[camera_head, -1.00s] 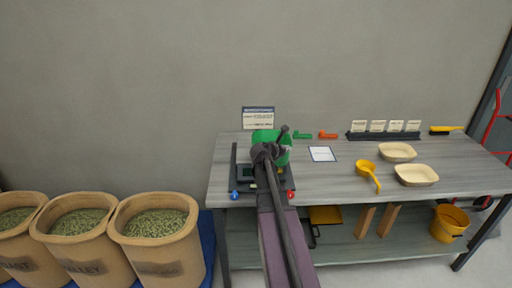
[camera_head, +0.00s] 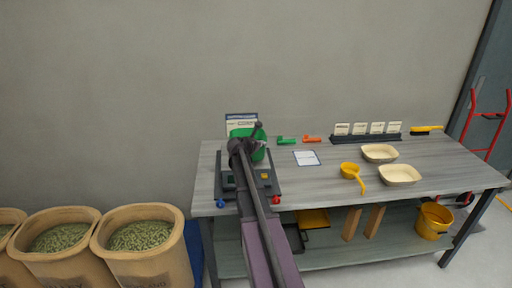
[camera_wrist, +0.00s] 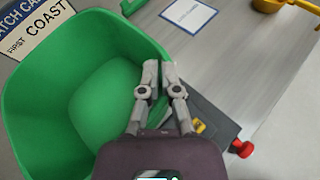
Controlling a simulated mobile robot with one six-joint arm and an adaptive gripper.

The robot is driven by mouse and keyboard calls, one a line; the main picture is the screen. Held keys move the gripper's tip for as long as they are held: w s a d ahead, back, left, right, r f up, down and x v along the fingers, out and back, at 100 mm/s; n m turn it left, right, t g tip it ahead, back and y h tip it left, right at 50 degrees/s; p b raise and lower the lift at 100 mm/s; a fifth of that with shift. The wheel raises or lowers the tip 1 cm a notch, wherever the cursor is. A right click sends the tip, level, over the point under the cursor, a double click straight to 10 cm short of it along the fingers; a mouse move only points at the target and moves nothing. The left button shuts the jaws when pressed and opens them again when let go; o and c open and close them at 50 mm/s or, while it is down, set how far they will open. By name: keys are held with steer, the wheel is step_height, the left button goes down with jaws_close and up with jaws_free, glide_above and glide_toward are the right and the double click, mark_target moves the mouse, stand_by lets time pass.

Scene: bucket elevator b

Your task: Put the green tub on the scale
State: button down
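The green tub (camera_head: 258,153) is at the back of the scale (camera_head: 229,184), near the left end of the bench. My arm hides part of both. In the wrist view the open-topped tub (camera_wrist: 45,95) fills the left side and looks empty. My gripper (camera_wrist: 160,68) is at the tub's right wall, one finger inside and one outside, with green wall between them. It looks closed on that wall. A corner of the dark scale (camera_wrist: 215,122) with a red knob shows beyond the tub. I cannot tell whether the tub's bottom touches the scale.
A sign (camera_head: 241,122) stands behind the tub. Green and orange scoops (camera_head: 287,140), a paper sheet (camera_head: 306,158), a yellow ladle (camera_head: 350,170) and two cream trays (camera_head: 400,174) lie to the right. Sacks of green pellets (camera_head: 145,237) stand left of the bench.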

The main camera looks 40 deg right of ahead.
mark_target(264, 138)
steer(key=w, duration=0.1)
steer(key=w+d, duration=0.1)
steer(key=w, duration=0.2)
steer(key=shift+w+d+f, duration=0.2)
steer(key=shift+w+f, duration=0.05)
steer(key=shift+w, duration=0.05)
steer(key=shift+w+d, duration=0.2)
steer(key=shift+w, duration=0.4)
step_height(264, 138, down, 4)
steer(key=b, duration=0.4)
steer(key=shift+r, duration=0.15)
steer(key=c, duration=0.8)
jaws_free()
steer(key=shift+r, duration=0.15)
steer(key=p+v, duration=0.4)
steer(key=v, duration=0.8)
steer(key=shift+p, duration=0.3)
